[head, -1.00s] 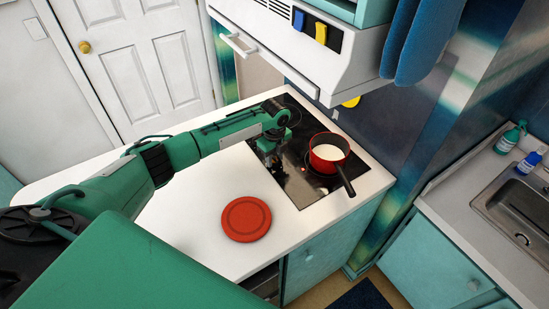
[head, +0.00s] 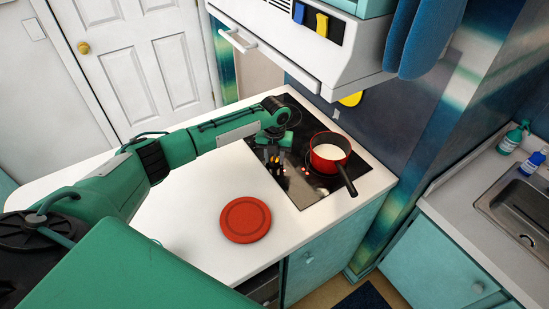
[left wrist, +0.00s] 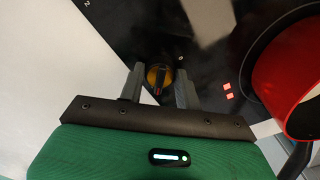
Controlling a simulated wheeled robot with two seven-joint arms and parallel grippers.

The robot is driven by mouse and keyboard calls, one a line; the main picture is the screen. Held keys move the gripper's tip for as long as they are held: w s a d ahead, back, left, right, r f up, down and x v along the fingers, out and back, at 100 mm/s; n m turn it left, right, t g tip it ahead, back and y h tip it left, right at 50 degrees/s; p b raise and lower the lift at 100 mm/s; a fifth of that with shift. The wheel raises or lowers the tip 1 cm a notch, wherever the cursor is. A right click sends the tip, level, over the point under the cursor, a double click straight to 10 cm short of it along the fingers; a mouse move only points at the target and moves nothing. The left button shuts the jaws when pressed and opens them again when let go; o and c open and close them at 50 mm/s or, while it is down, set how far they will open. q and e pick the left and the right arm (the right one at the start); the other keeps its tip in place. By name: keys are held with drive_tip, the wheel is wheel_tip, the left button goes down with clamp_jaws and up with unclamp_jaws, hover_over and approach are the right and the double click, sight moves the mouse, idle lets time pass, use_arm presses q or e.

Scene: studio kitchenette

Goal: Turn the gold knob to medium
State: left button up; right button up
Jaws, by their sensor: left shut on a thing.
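The gold knob (left wrist: 159,76) sits on the black cooktop (left wrist: 200,25) and shows in the left wrist view between my gripper's fingers. My left gripper (left wrist: 160,84) is shut on it, one finger on each side, pointing down at the cooktop. A dark and red mark shows on the knob's top. Digits are printed on the glass, a "2" at the upper left and a "0" just beyond the knob. In the head view my left gripper (head: 274,166) is at the cooktop's left front edge, and it hides the knob. My right gripper is in neither view.
A red saucepan (head: 318,158) with white contents stands on the cooktop, right of my left gripper, its dark handle toward the front right. A red round plate (head: 246,220) lies on the white counter (head: 185,235). The range hood (head: 270,50) overhangs behind.

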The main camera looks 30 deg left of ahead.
sight(274, 157)
use_arm(q)
drive_tip(key=shift+m, duration=0.6)
drive_tip(key=shift+r+m, duration=0.1)
drive_tip(key=shift+m, duration=0.2)
drive_tip(key=o, duration=1)
drive_tip(key=shift+r+b, duration=0.4)
drive_tip(key=shift+r, duration=0.1)
wheel_tip(274, 157, up, 13)
drive_tip(key=b, duration=0.3)
